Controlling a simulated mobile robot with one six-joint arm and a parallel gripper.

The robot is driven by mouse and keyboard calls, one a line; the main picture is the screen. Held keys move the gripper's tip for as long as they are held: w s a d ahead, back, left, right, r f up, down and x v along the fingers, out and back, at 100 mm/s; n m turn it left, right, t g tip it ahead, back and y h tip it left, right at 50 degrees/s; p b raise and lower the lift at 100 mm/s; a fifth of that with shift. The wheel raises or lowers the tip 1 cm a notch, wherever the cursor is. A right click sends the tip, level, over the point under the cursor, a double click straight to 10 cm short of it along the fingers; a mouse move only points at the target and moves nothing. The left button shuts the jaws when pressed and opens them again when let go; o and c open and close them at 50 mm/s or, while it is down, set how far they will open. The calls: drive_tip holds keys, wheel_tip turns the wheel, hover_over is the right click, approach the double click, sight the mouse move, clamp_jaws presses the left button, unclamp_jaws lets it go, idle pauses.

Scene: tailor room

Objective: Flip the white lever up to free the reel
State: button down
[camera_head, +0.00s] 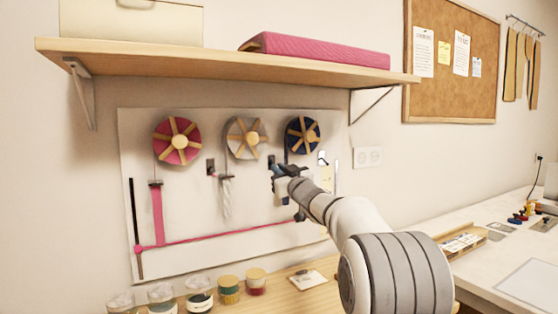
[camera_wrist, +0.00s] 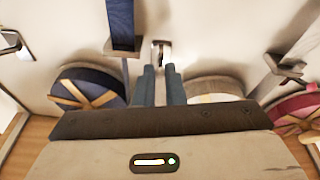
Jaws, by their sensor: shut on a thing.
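A row of three reels hangs on the white wall panel: pink (camera_head: 178,142), white (camera_head: 242,138) and navy (camera_head: 304,135). A small pale lever (camera_wrist: 161,50) on a dark mount sits between the white reel (camera_wrist: 216,90) and the navy reel (camera_wrist: 88,88). My gripper (camera_wrist: 160,72) reaches it at the wall, its two blue-grey fingers close together with the lever's end at the tips. My gripper is shut on this lever. In the head view my gripper (camera_head: 278,172) hides most of it, and its exact tilt is hard to tell.
A navy ribbon (camera_wrist: 120,18) runs through a dark clip close beside the fingers. Another lever (camera_head: 211,167) stands by the pink reel, and a pale one (camera_head: 322,158) by the navy reel. A wooden shelf (camera_head: 230,62) overhangs the panel. Several jars (camera_head: 229,289) stand on the bench below.

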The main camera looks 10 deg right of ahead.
sight(273, 162)
wheel_tip(273, 162, up, 4)
drive_tip(key=g+h+p, duration=0.1)
drive_tip(key=g+p, duration=0.2)
drive_tip(key=p, duration=1.1)
drive_tip(key=g+h+p, duration=0.1)
drive_tip(key=g+p, duration=0.2)
drive_tip(key=p, duration=1.1)
drive_tip(key=shift+p, duration=0.4)
drive_tip(key=shift+w+f+g+h+p, duration=0.15)
drive_tip(key=shift+g+h+p, duration=0.15)
drive_tip(key=shift+g+p, duration=1.05)
drive_tip(key=shift+t+p, duration=0.3)
drive_tip(key=shift+t, duration=0.05)
drive_tip(key=c, duration=1.5)
unclamp_jaws()
drive_tip(key=shift+a, duration=0.1)
drive_tip(key=shift+v, duration=4)
